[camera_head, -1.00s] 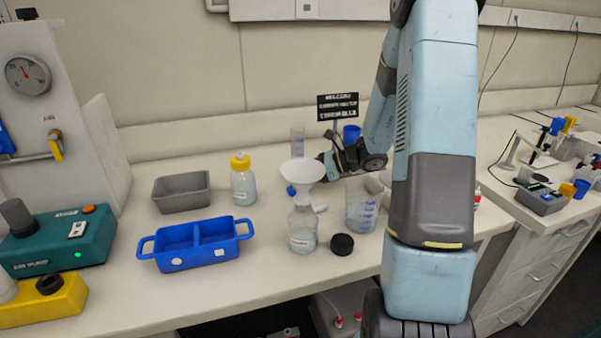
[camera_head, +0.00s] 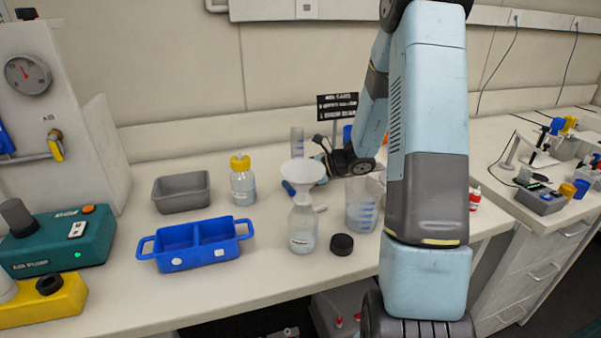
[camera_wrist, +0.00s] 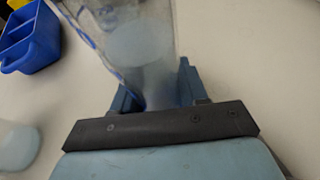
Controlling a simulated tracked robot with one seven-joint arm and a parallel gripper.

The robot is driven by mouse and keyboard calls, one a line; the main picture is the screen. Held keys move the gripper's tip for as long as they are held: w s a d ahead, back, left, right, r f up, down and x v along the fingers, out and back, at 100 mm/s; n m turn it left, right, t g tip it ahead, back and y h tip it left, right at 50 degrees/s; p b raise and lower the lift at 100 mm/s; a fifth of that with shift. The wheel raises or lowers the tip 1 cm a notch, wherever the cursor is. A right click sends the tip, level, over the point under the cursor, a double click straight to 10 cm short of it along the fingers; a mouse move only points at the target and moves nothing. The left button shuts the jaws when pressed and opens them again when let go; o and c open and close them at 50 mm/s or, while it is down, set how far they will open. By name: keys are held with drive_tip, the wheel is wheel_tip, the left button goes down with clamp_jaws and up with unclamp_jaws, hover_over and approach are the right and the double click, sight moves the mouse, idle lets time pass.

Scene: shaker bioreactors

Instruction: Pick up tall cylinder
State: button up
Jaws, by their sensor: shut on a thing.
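The tall cylinder (camera_head: 297,139) is clear with blue marks and stands upright behind the funnel, which hides its lower part in the head view. In the wrist view the clear cylinder (camera_wrist: 140,45) with blue marks rises between the fingers. My gripper (camera_wrist: 157,92) is shut on it low down, near its bluish lower end. In the head view the fingertips are mostly hidden behind the funnel. I cannot tell whether the cylinder's base touches the bench.
A white funnel (camera_head: 303,172) sits in a clear bottle (camera_head: 303,230) just in front. A beaker (camera_head: 361,206) and black cap (camera_head: 341,244) are to the right. A yellow-capped bottle (camera_head: 242,186), grey tray (camera_head: 181,192) and blue two-part tray (camera_head: 196,245) stand left.

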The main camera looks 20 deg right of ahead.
drive_tip(key=shift+c, duration=1)
